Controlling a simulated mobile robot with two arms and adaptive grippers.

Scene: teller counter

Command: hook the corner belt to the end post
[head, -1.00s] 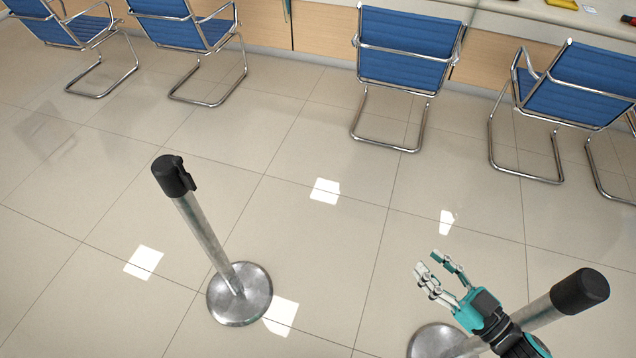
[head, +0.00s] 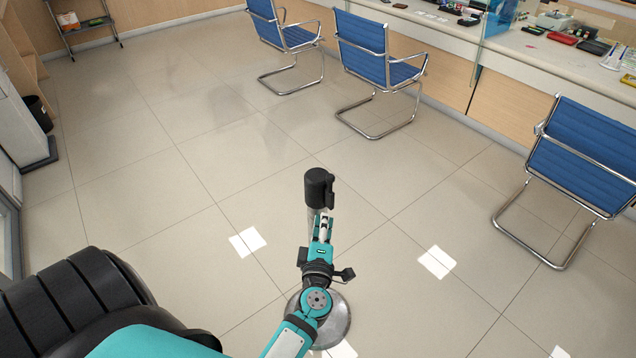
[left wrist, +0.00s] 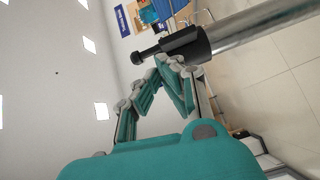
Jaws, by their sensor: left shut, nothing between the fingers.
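The post (head: 319,188) in the head view has a black head with a clip-like part on its right side; its round metal base (head: 336,322) is on the floor. Which post of the task this is, I cannot tell. My left gripper (head: 322,222) is right by the post, just below its head, and hides much of the pole. In the left wrist view the fingers (left wrist: 172,66) come together beside the black head (left wrist: 190,45); whether they touch it is unclear. A thin black part juts out from that head. The fingers are shut and empty. No belt is visible. My right gripper is out of view.
Blue chairs (head: 362,48) stand along the counter (head: 520,65) at the back and right. A small shelf (head: 88,20) is at the far left. A dark bin (head: 40,112) stands at the left wall. The tiled floor around the post is clear.

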